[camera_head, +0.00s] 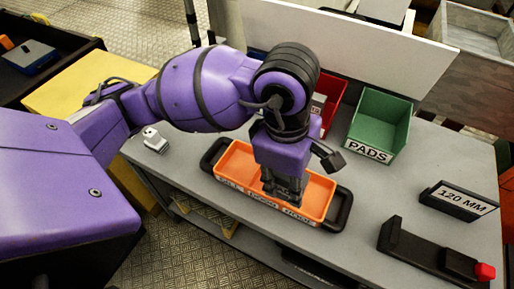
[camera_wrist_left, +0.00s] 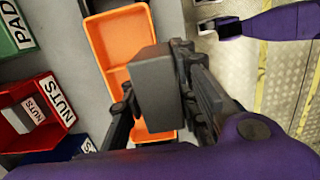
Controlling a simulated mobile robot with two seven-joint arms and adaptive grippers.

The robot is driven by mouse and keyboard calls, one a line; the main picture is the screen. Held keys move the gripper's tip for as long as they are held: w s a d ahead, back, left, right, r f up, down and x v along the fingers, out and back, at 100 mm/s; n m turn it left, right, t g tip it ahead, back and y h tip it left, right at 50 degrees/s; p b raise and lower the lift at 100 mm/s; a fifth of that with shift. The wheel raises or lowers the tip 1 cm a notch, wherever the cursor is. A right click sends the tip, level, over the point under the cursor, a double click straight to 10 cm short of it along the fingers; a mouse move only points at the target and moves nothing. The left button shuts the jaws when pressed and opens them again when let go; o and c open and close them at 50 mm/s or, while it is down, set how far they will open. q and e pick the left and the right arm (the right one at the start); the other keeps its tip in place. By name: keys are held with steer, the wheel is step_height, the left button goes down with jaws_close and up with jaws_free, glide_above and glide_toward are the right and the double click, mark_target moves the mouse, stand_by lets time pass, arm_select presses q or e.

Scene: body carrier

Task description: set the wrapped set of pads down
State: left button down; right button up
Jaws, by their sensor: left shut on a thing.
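My left gripper (camera_head: 283,192) points down over the orange tray (camera_head: 232,160) in the head view. It is shut on a dark grey block, the wrapped set of pads (camera_wrist_left: 153,85), which shows between the fingers in the left wrist view. The block is in front of the tray there, and I cannot tell whether it touches the tray floor. In the head view the gripper mostly hides the block. What seems to be my right gripper (camera_wrist_left: 208,22) is at the top right of the left wrist view, and its fingers are unclear.
A green bin marked PADS (camera_head: 380,122) and a red bin (camera_head: 330,98) stand behind the tray. A 120 MM sign (camera_head: 459,201) and a black fixture with a red knob (camera_head: 435,255) are at the right. Grey worktop (camera_head: 400,190) is clear between.

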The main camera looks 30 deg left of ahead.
arm_select(q)
steer(key=w+a+f, duration=0.1)
steer(key=w+f, duration=0.1)
steer(key=w+a+f, duration=0.3)
steer(key=w+f, duration=0.1)
steer(key=shift+a+f, duration=0.3)
steer(key=shift+a, duration=0.05)
steer(key=shift+w+a+f, duration=0.1)
steer(key=shift+f, duration=0.85)
steer(key=shift+w+a+f, duration=0.1)
steer(key=shift+f, duration=0.8)
steer(key=shift+f, duration=0.25)
steer(key=c, duration=1.4)
jaws_free()
steer(key=r, duration=0.4)
steer(key=a+r, duration=0.1)
steer(key=r, duration=0.7)
steer(key=shift+a+r, duration=0.15)
steer(key=shift+r, duration=0.1)
